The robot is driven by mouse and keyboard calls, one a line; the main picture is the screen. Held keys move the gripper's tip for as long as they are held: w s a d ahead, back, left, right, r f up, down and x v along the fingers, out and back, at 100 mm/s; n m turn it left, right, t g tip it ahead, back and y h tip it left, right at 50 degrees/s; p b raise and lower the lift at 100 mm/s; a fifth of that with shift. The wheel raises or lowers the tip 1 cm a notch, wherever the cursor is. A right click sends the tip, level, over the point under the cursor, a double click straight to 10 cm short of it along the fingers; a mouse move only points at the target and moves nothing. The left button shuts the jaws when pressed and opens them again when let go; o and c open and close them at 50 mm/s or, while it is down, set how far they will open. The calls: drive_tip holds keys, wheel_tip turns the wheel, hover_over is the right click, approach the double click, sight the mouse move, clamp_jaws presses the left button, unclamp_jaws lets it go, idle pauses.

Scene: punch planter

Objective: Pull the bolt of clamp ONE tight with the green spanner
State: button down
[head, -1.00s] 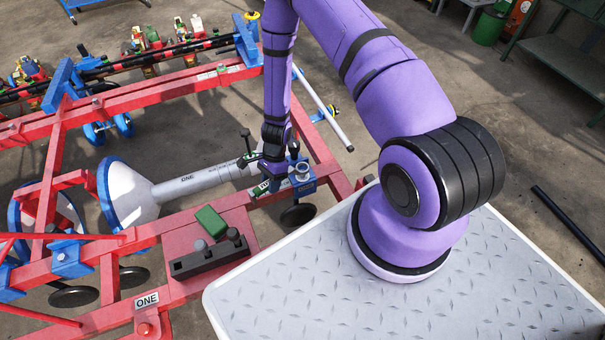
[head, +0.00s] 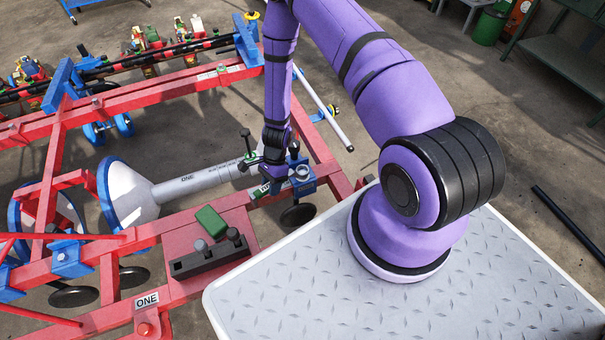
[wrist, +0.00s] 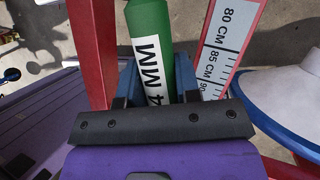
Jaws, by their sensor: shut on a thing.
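The green spanner (wrist: 150,35) shows in the wrist view with a white label on its handle, partly covered, ending in "MM". My gripper (wrist: 158,88) is shut on that handle. In the head view my gripper (head: 272,178) is low over the red beam, just left of the blue clamp (head: 307,188) with a round grey bolt head (head: 302,170) on top. A small green and white piece of the spanner (head: 260,191) shows beneath my gripper. The spanner's head and its fit on the bolt are hidden.
A black tool rack (head: 208,258) with upright sockets and a green block (head: 210,221) lie on the red frame (head: 90,322). A white cone with a grey tube (head: 187,187) lies left of my gripper. In the wrist view a white scale (wrist: 228,45) runs beside the spanner.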

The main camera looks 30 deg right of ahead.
drive_tip(key=shift+f, duration=0.85)
drive_tip(key=shift+w+m+t, duration=0.3)
drive_tip(key=shift+w+m, duration=0.5)
drive_tip(key=shift+s, duration=0.15)
drive_tip(key=shift+r, duration=0.1)
drive_tip(key=shift+r, duration=4.6)
